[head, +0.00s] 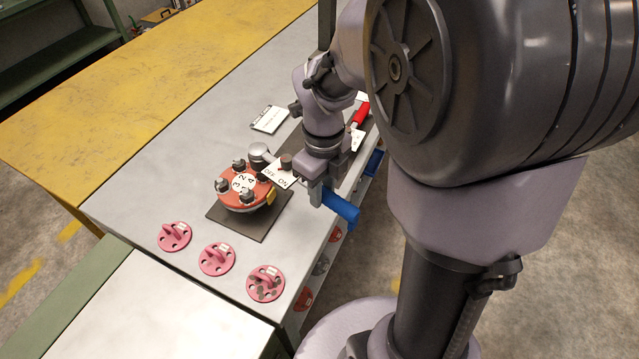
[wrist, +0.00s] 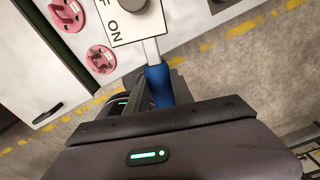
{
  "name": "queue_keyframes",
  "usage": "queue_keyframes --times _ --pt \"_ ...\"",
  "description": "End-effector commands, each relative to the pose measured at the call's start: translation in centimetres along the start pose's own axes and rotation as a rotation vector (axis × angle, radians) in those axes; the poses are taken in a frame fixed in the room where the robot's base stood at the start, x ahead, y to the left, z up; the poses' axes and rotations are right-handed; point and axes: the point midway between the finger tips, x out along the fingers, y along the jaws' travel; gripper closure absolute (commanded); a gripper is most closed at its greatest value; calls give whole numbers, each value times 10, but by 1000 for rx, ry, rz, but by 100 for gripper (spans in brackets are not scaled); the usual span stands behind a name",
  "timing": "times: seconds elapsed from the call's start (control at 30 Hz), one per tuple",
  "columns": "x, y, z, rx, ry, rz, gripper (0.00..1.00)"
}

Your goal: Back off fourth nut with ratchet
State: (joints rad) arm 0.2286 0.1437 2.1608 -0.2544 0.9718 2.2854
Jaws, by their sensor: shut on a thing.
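The flanged spool has an orange-red flange (head: 233,201) with numbered white marks and dark nuts, on a dark square mat (head: 232,226). My gripper (head: 321,190) is shut on the blue handle of the ratchet (head: 341,207), to the right of the spool. In the wrist view the blue handle (wrist: 158,86) sits between my fingers, with its metal shaft running up to a dark round head. A white ON/OFF plate (head: 279,176) shows at the ratchet's head, near the flange's right side. I cannot tell whether the ratchet's socket is on a nut.
Pink round plates (head: 174,236), (head: 217,259) and (head: 265,284) lie along the bench's near side. A white card (head: 269,119) and a red-handled tool (head: 361,114) lie farther back. The grey bench (head: 165,190) is clear left of the spool. A yellow bench (head: 120,110) adjoins it.

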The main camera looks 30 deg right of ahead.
Motion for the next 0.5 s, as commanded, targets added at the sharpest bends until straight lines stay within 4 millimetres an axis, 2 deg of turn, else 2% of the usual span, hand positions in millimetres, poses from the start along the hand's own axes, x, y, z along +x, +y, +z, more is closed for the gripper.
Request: queue_keyframes --times 0.5 --pt "29 0 0 0 -1 -1 100"
